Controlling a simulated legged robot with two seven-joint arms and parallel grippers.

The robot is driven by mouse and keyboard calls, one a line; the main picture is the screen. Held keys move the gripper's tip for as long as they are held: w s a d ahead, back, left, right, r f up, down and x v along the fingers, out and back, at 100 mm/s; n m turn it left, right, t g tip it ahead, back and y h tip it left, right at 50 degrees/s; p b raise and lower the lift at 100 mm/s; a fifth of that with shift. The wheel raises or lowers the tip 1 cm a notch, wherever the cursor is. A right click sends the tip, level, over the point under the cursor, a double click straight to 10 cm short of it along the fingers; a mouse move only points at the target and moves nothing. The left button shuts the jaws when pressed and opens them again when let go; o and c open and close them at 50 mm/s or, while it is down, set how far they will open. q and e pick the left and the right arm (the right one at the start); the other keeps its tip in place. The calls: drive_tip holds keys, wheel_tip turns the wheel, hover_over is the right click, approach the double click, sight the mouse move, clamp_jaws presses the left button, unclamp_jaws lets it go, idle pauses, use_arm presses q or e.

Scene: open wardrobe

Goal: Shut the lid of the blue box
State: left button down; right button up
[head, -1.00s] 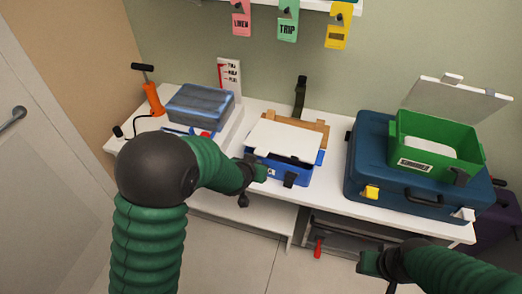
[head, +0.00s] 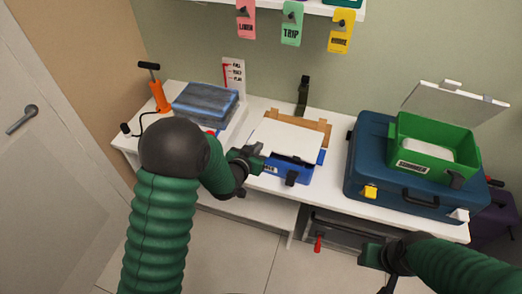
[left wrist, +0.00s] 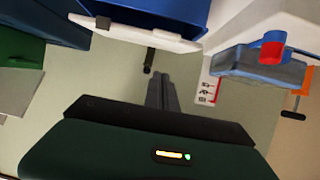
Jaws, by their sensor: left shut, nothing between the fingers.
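The blue box (head: 276,173) stands on the white bench in the middle of the head view. Its white lid (head: 287,138) lies over the top; I cannot tell whether it is fully down. A dark latch (head: 291,178) is at the front. My left gripper (head: 258,159) is shut and empty, close by the box's left front corner; contact is unclear. The left wrist view shows the shut fingers (left wrist: 162,90), with a blue box wall (left wrist: 150,14) and white lid edge (left wrist: 140,36) beyond. My right gripper (head: 371,262) is low right, away from the box.
A green box (head: 432,158) with its lid (head: 455,103) raised sits on a dark blue case (head: 370,160) at right. A grey-blue folded bundle (head: 204,103) and an orange pump (head: 160,97) are at left. Tags hang from the shelf above.

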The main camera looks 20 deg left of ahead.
use_arm(q)
drive_tip(key=w+f, duration=0.3)
drive_tip(key=f, duration=0.2)
drive_tip(key=shift+w+f, duration=0.25)
drive_tip(key=shift+f, duration=0.15)
drive_tip(key=shift+d, duration=0.15)
